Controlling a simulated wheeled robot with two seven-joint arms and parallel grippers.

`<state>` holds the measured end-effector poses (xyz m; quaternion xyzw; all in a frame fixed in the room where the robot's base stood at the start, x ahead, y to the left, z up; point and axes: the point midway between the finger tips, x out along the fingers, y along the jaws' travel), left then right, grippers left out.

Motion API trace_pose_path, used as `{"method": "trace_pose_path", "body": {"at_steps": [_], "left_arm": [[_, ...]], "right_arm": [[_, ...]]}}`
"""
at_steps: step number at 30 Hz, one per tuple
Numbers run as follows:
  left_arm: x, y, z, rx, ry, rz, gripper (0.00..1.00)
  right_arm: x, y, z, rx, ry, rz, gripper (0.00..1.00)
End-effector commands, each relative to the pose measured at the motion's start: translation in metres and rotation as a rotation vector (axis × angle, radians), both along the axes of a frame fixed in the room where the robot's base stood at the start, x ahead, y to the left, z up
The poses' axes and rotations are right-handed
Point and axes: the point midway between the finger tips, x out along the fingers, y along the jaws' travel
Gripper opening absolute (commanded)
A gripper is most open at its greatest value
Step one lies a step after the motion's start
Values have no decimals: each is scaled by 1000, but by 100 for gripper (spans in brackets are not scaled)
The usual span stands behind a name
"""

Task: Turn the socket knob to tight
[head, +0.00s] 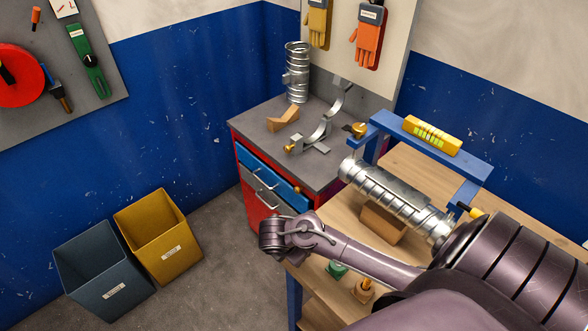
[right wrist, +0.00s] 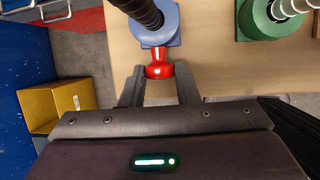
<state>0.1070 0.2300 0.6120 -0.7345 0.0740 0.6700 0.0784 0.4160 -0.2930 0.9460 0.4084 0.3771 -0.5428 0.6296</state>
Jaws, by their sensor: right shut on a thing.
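In the right wrist view, a red knob (right wrist: 158,71) sticks out from the near side of a blue socket block (right wrist: 172,40) at the table's edge. A black ribbed hose (right wrist: 143,12) goes into the block from above. My right gripper (right wrist: 160,74) is shut on the red knob, with one dark finger on each side of it. No tight or loose marking on the knob can be read. In the head view the knob and blue socket do not show; my own arm covers part of that table. My left gripper is in neither view.
A green socket (right wrist: 257,22) with a silver hose stands to the right on the table. The wooden table (head: 405,160) carries a spiral duct (head: 385,191) under a blue frame (head: 398,132). A drawer cabinet (head: 262,124) and two bins (head: 160,236) stand left of it.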

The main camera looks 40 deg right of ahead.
Motion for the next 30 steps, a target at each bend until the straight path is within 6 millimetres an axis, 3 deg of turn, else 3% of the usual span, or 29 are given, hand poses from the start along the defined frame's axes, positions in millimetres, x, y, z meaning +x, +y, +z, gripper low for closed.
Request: {"method": "trace_pose_path", "body": {"at_steps": [13, 27, 28, 30], "left_arm": [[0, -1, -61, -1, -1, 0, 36], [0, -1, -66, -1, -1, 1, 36], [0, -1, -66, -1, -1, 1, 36], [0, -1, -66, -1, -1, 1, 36]], "right_arm": [[-4, -3, -6, 16, -297, 3, 5], [-5, -1, 0, 28, -339, 0, 5], [-5, -1, 0, 28, -339, 0, 29], [-5, -1, 0, 28, -339, 0, 38]]}}
